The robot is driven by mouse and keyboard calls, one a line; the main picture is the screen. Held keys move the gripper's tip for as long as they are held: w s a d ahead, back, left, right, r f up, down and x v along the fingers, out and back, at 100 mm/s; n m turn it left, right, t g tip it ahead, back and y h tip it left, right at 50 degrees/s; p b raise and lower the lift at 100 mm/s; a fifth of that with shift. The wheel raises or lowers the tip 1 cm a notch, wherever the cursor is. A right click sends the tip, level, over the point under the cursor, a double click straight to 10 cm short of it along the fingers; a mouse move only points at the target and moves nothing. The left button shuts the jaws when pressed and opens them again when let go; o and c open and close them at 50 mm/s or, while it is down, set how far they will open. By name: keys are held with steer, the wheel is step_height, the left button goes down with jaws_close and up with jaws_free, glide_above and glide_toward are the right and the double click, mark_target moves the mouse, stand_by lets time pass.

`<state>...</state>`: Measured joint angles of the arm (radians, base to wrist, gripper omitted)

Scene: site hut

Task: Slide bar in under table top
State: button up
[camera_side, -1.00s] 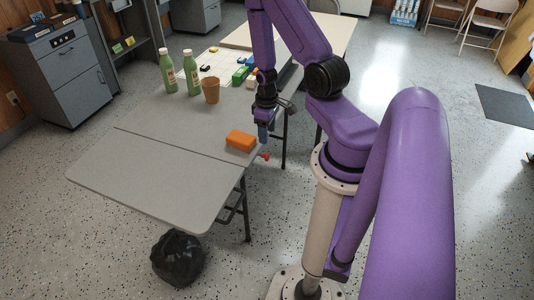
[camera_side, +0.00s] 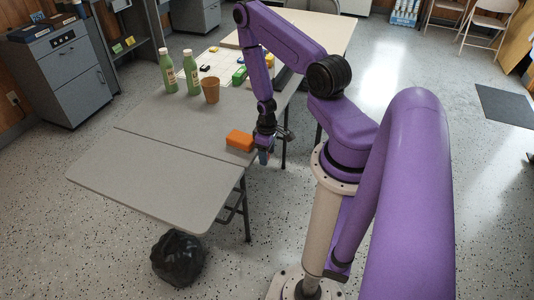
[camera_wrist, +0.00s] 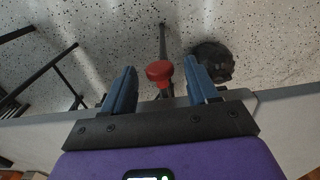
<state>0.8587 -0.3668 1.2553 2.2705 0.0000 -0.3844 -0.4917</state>
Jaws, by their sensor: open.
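The grey table top (camera_side: 150,185) has a dark thin bar (camera_wrist: 163,42) at its edge, ending in a red knob (camera_wrist: 159,72). In the wrist view the knob sits between the two blue fingers, with space on both sides. My gripper (camera_wrist: 160,88) is open and points down at the table's edge. In the side view my gripper (camera_side: 264,157) is just off the right edge of the table, beside the orange block, and the knob is hidden there. How far the bar stands out cannot be told.
An orange block (camera_side: 240,140) lies on the table close to my gripper. A brown cup (camera_side: 211,90), green bottles (camera_side: 168,72) and small coloured things stand farther back. A black bag (camera_side: 178,258) lies on the floor. The near table section is clear.

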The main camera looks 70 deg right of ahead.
steer(key=shift+f, duration=0.15)
jaws_close()
steer(key=d, duration=2)
steer(key=shift+d, duration=0.3)
jaws_free()
steer(key=shift+d, duration=0.1)
